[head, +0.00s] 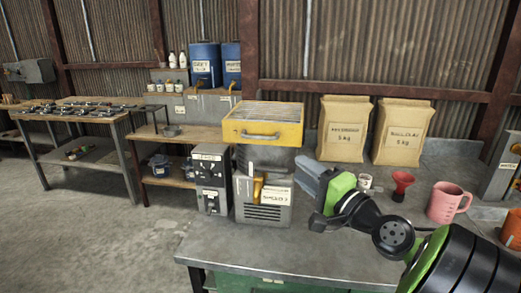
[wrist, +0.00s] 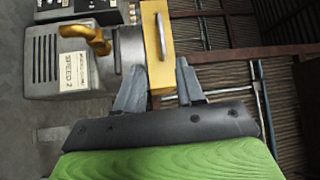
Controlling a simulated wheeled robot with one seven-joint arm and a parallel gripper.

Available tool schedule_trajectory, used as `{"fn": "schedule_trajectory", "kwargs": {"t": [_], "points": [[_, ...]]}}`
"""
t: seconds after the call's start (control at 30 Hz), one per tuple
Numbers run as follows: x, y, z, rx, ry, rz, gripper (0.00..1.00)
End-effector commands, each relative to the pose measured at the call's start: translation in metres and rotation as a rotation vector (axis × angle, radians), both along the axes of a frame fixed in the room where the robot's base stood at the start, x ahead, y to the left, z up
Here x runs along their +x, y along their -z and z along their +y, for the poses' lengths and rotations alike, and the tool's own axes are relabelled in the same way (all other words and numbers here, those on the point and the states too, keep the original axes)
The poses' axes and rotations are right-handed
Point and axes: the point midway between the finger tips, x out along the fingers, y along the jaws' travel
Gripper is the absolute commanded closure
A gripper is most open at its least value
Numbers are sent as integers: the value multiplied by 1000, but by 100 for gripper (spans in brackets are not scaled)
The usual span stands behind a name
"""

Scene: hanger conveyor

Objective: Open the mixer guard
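The mixer is a grey machine (head: 262,214) with a yellow lever and a white label, at the left end of the grey bench. Its yellow guard (head: 262,127) sits on top, with a grated top and a grey bar handle (head: 261,136) on its front; it looks closed. My gripper (head: 308,172) is just right of the mixer, below the guard. In the wrist view the mixer body (wrist: 70,65) lies at left, and the guard (wrist: 152,28) with its handle (wrist: 160,36) is beyond my gripper (wrist: 159,76). The fingers are apart, with nothing visibly held.
On the bench stand two paper sacks (head: 343,128), a white cup (head: 365,182), a red funnel (head: 402,184) and a pink jug (head: 448,203). A grey control box (head: 208,172) stands left of the mixer. The bench front is clear.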

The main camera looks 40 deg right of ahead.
Motion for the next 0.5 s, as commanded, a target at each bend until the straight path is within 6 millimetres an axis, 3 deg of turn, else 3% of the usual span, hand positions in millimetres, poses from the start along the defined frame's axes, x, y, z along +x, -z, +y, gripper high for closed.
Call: {"fn": "schedule_trajectory", "kwargs": {"t": [0.17,0.5], "points": [[8,-4,-1,1,-2,-6,62],[43,-10,-5,2,-4,-5,62]]}}
